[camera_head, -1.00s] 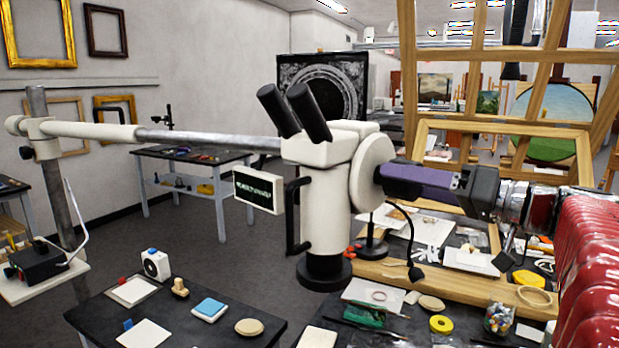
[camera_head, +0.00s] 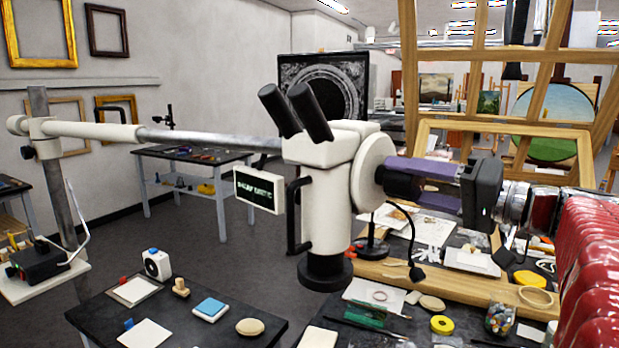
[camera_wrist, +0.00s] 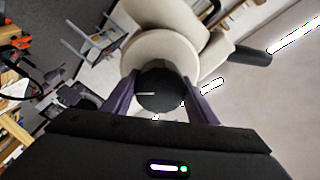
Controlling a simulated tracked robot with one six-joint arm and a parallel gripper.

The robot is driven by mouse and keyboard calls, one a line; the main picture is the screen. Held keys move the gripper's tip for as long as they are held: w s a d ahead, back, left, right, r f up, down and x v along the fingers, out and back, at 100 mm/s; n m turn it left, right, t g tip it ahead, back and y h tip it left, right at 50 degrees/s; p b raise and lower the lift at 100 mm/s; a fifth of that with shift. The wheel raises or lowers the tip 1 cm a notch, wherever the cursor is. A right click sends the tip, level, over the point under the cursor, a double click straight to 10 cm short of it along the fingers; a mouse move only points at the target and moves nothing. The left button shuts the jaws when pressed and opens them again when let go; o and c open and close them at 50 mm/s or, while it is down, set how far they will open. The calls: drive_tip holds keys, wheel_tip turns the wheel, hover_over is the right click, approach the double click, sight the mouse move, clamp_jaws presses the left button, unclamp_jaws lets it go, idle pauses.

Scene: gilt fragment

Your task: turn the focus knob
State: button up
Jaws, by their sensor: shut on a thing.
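The focus knob (camera_wrist: 160,84) is black and round with a white line on its face. It sits on the cream round housing (camera_head: 371,172) on the right side of the microscope head (camera_head: 328,205). My gripper (camera_head: 387,180) reaches in from the right. Its two purple fingers lie on either side of the knob and are shut on it. In the wrist view, the white line points left, and a finger stands at each side of the knob. In the head view, the fingers mostly hide the knob.
The microscope hangs on a horizontal boom (camera_head: 190,138) from a post at left. A small screen (camera_head: 258,189) and a black handle (camera_head: 293,217) are on its left side. A wooden easel frame (camera_head: 500,130) rises behind my arm. A cluttered dark bench (camera_head: 385,338) lies below.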

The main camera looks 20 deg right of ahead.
drive_tip(key=o, duration=1.1)
drive_tip(key=shift+c, duration=0.2)
drive_tip(key=shift+s+d, duration=0.1)
drive_tip(key=v, duration=1.3)
drive_tip(key=shift+s+d, duration=0.2)
drive_tip(key=shift+s, duration=0.05)
drive_tip(key=shift+f, duration=0.1)
idle(0.7)
